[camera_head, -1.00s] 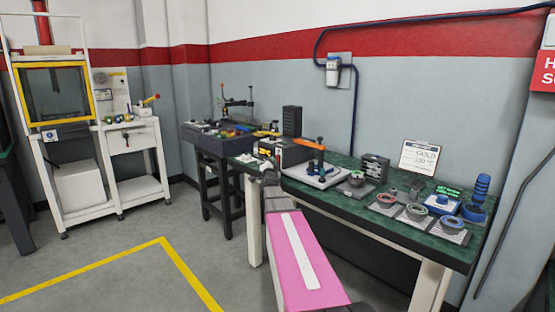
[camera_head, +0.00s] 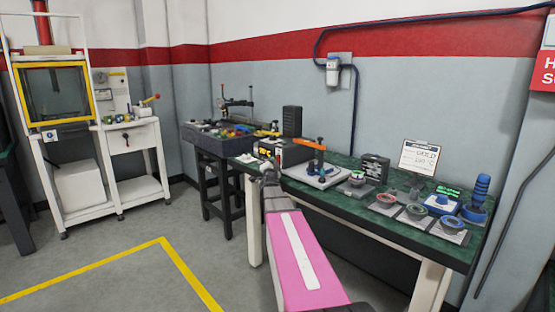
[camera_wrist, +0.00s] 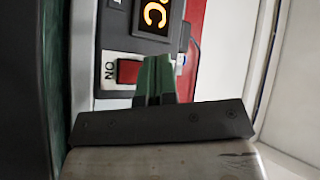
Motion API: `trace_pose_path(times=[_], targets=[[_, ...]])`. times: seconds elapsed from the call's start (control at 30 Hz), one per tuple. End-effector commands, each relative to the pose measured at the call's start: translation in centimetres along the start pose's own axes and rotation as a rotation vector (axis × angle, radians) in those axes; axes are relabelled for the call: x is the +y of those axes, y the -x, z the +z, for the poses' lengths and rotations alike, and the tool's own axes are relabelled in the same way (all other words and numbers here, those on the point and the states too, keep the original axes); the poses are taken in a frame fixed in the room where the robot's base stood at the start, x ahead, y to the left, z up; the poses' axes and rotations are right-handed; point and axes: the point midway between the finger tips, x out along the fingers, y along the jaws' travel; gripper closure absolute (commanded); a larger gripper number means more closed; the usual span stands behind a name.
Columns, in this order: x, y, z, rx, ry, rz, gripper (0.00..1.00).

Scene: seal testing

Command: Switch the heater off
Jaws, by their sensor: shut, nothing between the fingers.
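The heater (camera_head: 289,152) is a dark box on the left part of the green bench, with a lit display on its front. In the wrist view its panel shows an orange "°C" display (camera_wrist: 153,17) and a red switch (camera_wrist: 128,71) next to the word "ON". My gripper (camera_wrist: 156,62) is shut and empty, its green fingertips right beside the red switch. I cannot tell whether they touch it. The fingers may cover part of the switch. In the head view my gripper (camera_head: 268,168) is small, in front of the heater.
A dark tray of parts (camera_head: 205,135) stands left of the heater. The floor in front is clear.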

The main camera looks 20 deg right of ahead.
Motion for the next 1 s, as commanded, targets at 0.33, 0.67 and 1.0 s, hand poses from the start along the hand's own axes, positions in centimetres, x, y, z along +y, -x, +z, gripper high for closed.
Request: trace_pose_path(times=[0.33,0.67,1.0], targets=[[0.00,0.00,0.00,0.000,0.000,0.000,1.00],[0.17,-0.27,-0.16,0.000,0.001,0.000,1.00],[0.41,-0.60,-0.43,0.000,0.000,0.000,1.00]])
